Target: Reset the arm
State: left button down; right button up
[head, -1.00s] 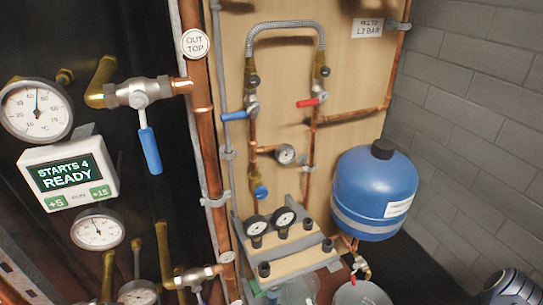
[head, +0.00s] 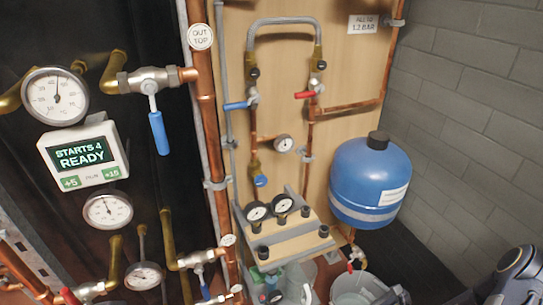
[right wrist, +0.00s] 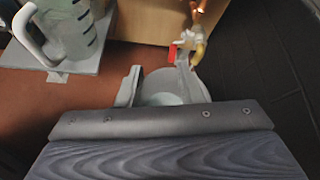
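My right arm (head: 520,275) comes in at the bottom right of the head view. My right gripper (right wrist: 158,84) shows in the right wrist view as two grey fingers standing apart, with nothing held between them. It is over or near a grey bucket (right wrist: 172,88), which also shows at the bottom of the head view (head: 358,285). I cannot tell the exact height between them. My left gripper is not in view.
A blue expansion vessel (head: 368,180) hangs above the bucket. A clear jug (right wrist: 72,25) stands on a grey plate left of the gripper. Copper pipes, gauges and a controller (head: 83,152) reading "STARTS 4 READY" fill the left. Dark floor (right wrist: 275,70) is free at right.

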jog(key=s+a+r+n+g+y, duration=0.15)
jog(key=a+r+n, duration=0.3)
jog(key=r, duration=0.45)
jog(key=s+a+r+n+g+y, duration=0.1)
jog(key=a+r+n+y, duration=0.3)
jog(key=r, duration=0.5)
jog(key=s+a+r+n+g+y, duration=0.1)
jog(key=a+r+n+y, duration=0.1)
jog(key=a+r+n, duration=0.5)
jog(key=s+r+n+g+h, duration=0.2)
jog(key=s+r+n+g, duration=0.2)
jog(key=s+r+n, duration=0.5)
jog(key=s+d+n+t+h, duration=0.1)
jog(key=s+d+n+h, duration=0.15)
jog(key=s, duration=0.35)
jog(key=s+d+n+t+h, duration=0.1)
jog(key=s+h, duration=0.2)
jog(key=s, duration=0.3)
notch_tip(320, 180, up, 16)
jog(key=p, duration=1.6)
jog(key=shift+d+g+p, duration=0.15)
jog(key=shift+g+p, duration=0.2)
jog(key=shift+o, duration=0.5)
